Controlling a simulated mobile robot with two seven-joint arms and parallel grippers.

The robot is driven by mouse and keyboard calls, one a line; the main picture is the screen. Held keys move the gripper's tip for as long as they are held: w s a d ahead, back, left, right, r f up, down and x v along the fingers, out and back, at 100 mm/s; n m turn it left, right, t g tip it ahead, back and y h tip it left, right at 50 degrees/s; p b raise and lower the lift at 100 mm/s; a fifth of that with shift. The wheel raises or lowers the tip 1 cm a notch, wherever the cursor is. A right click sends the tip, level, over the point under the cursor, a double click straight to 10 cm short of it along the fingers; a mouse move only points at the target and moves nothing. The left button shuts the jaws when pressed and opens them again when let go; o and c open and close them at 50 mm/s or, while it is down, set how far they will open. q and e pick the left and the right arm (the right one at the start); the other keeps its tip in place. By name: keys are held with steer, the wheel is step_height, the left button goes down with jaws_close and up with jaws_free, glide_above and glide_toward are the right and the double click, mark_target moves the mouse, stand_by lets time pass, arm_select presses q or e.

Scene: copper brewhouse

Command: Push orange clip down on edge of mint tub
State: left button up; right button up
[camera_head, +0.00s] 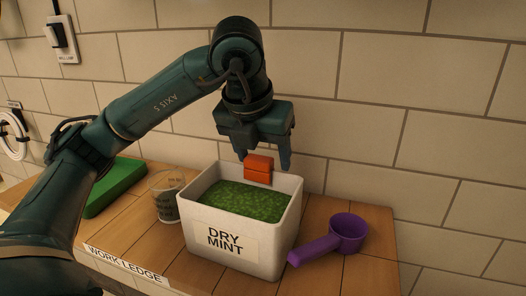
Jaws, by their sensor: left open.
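The white tub (279,236) labelled DRY MINT stands on the wooden ledge and is filled with green mint (240,201). The orange clip (258,169) sits at the tub's back rim, upright, with part of it above the rim. I cannot tell how far down on the edge it sits. My left gripper (264,160) is over the back of the tub, pointing down, with its fingers apart on either side of the clip. I cannot tell whether the fingers touch it. My right gripper is not in view.
A purple scoop (348,232) lies right of the tub, its handle close to the tub's front right corner. A clear cup (165,196) stands left of the tub, and a green block (117,186) lies farther left. The tiled wall (380,120) rises behind the ledge (362,275).

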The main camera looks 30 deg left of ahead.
arm_select(q)
steer(key=shift+s+a+f, duration=0.15)
steer(key=shift+f, duration=0.15)
steer(key=shift+s+r, duration=0.1)
steer(key=shift+r, duration=0.15)
steer(key=p+v, duration=0.4)
steer(key=v, duration=0.9)
steer(key=shift+w+r, duration=0.2)
steer(key=shift+w, duration=0.05)
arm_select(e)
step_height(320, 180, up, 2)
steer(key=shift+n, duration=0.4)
arm_select(q)
steer(key=shift+s+f, duration=0.1)
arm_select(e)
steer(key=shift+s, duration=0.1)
